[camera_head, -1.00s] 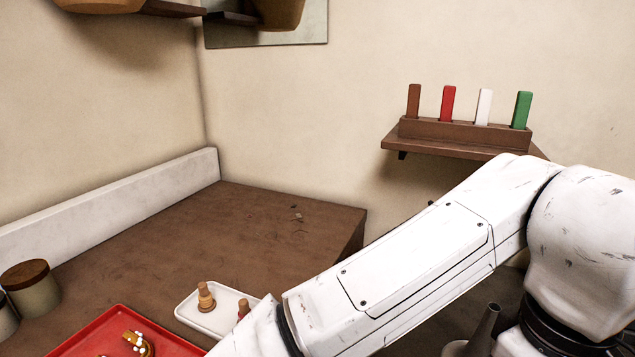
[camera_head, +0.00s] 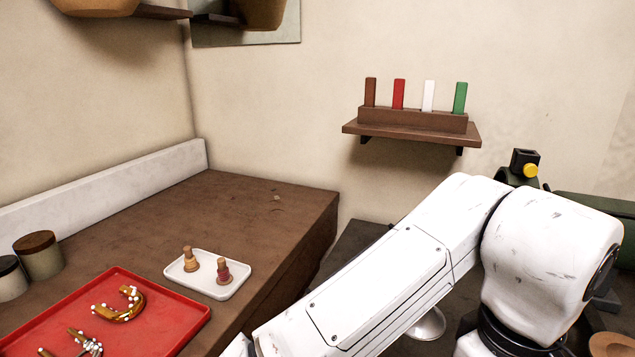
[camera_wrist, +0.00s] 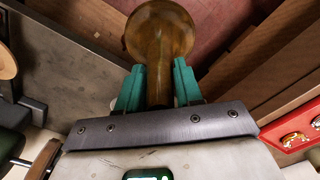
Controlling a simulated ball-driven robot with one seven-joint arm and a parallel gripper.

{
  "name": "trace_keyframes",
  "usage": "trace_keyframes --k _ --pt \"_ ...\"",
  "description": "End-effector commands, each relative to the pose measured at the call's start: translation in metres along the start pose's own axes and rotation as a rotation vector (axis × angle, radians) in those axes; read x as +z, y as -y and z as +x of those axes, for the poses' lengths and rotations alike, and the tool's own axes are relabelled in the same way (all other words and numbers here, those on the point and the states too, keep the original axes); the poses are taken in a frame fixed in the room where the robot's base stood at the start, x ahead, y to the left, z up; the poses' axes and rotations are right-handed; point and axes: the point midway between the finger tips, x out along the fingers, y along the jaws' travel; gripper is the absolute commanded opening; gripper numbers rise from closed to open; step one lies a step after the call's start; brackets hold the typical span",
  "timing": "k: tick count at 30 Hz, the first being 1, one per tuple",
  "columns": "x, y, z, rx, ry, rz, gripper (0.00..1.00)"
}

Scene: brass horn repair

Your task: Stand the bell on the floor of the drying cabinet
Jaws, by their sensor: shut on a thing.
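The bell (camera_wrist: 160,32), a brown-gold brass flare with a narrower stem, shows at the top of the wrist view. My gripper (camera_wrist: 158,68) is shut on its stem, with one teal finger on each side. The flare points away from my gripper. In the head view my arm crosses the lower right, and neither the fingers nor the bell can be seen there. I cannot make out the drying cabinet in either view.
A red tray (camera_head: 172,325) with brass parts and a white tray (camera_head: 207,291) with two small stoppers lie on the brown bench (camera_head: 243,203). A wall shelf (camera_head: 410,131) carries several coloured bars. A dark green machine (camera_head: 595,207) stands at right, behind my arm.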

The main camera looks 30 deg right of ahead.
Motion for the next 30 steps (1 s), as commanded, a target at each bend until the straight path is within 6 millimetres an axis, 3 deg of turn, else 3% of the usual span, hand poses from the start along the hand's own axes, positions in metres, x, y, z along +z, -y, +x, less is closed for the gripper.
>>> trace_keyframes --k 10,22,27,30 --pt "-0.047 0.028 0.070 0.002 0.008 -0.039 0.00" --pt "-0.149 0.086 0.222 0.001 0.008 -0.096 0.00" --pt "-0.180 0.103 0.267 0.000 0.006 -0.109 0.00" --pt "-0.193 0.110 0.283 0.000 0.003 -0.113 0.00"
